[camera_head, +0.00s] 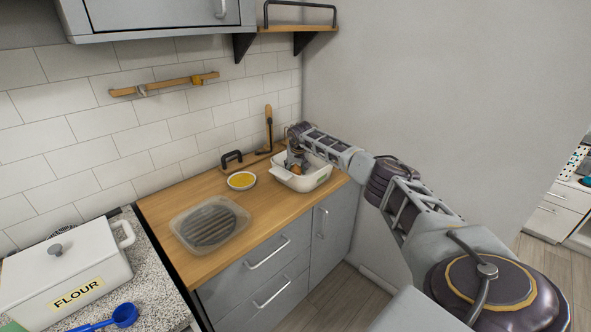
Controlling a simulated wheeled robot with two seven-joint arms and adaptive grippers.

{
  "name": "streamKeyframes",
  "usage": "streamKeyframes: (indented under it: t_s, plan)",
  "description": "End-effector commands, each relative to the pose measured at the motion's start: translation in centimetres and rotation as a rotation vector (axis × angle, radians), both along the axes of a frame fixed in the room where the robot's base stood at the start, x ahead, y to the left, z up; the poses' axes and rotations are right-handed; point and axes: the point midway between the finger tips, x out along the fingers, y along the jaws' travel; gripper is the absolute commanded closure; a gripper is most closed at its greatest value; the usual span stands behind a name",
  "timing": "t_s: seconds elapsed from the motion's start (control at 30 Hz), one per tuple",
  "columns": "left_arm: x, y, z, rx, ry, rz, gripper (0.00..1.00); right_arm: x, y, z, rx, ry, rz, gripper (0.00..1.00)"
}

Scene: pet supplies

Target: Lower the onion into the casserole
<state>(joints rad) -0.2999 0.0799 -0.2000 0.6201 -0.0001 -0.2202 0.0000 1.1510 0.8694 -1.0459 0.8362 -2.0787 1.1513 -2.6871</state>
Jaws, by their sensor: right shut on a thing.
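The casserole (318,183) is a white, open rectangular dish with handles, on the wooden counter near the wall corner. My right arm reaches in from the right, and my right gripper (295,167) points down over the casserole. It is shut on the onion (295,171), a small orange-brown shape at the fingertips. The onion appears within the casserole's opening, at or just below rim height. The gripper hides part of it, and I cannot tell whether it touches the bottom. My left gripper is not in view.
A bowl with yellow contents (241,181) stands left of the casserole. A clear container with a dark ribbed inside (210,226) lies nearer. A white flour bin (62,270) and a blue scoop (124,315) are at lower left. A wall shelf (300,29) hangs above.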

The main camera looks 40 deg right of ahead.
Motion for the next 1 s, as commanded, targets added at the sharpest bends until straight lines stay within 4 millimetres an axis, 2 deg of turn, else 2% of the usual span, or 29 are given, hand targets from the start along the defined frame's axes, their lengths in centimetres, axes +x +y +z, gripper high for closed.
streamKeyframes:
  t_s: [1.0]
  plan:
    - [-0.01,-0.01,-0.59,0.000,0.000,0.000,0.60,0.01,0.00,-0.93,0.000,0.000,0.000,0.76]
